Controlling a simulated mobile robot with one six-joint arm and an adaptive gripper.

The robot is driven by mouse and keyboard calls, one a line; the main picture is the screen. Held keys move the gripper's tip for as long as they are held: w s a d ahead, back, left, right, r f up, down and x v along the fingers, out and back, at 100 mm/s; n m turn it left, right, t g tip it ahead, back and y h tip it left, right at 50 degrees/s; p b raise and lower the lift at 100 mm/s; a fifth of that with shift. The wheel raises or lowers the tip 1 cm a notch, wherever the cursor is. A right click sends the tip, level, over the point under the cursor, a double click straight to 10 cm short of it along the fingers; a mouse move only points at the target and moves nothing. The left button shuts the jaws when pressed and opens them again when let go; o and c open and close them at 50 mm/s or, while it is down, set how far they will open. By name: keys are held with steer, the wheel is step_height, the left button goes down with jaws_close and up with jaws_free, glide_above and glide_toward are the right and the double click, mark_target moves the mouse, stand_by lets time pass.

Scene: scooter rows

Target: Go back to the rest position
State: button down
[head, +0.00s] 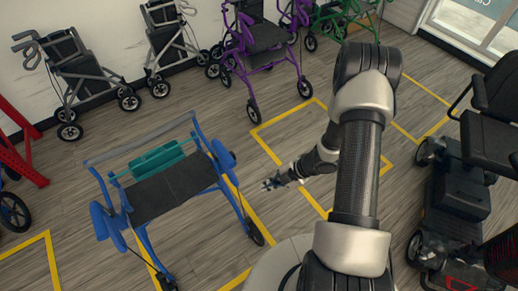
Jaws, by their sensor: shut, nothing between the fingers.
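My gripper (270,184) is at the end of my arm, near the middle of the head view. It is shut and empty, above the floor and to the right of a blue rollator. My arm rises at the right of centre, bends at the top and comes back down to the gripper. The gripper looks small here, and the gap between its fingertips is hard to make out.
The blue rollator (172,187) with a dark seat stands close on the left. A dark mobility scooter (462,195) stands on the right. Grey rollators (75,75), a purple rollator (262,40) and a green one line the back.

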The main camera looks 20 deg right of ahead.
steer(key=w+d+r+m+t+h, duration=0.1)
steer(key=w+d+r+m+h, duration=0.1)
steer(key=w+d+r+h, duration=0.3)
steer(key=w+d+r+m+t, duration=0.1)
steer(key=w+d+r+m, duration=0.15)
steer(key=r, duration=0.45)
step_height(320, 180, up, 17)
steer(key=s+d+m+t+h, duration=0.1)
steer(key=d+m+h, duration=0.1)
steer(key=m+h, duration=0.4)
steer(key=s+a+r+m, duration=0.4)
steer(key=s+r+m, duration=0.2)
steer(key=s+r, duration=0.3)
steer(key=s+a+r+m+g+y, duration=0.1)
steer(key=s+a+m+y, duration=0.1)
steer(key=s+a, duration=0.3)
steer(key=s+a+r+m+y, duration=0.1)
steer(key=s+a+m, duration=0.3)
steer(key=s, duration=0.6)
steer(key=shift+a+r+g+y, duration=0.35)
steer(key=shift+a+y, duration=0.25)
steer(key=shift+a, duration=0.25)
steer(key=shift+w+d, duration=0.1)
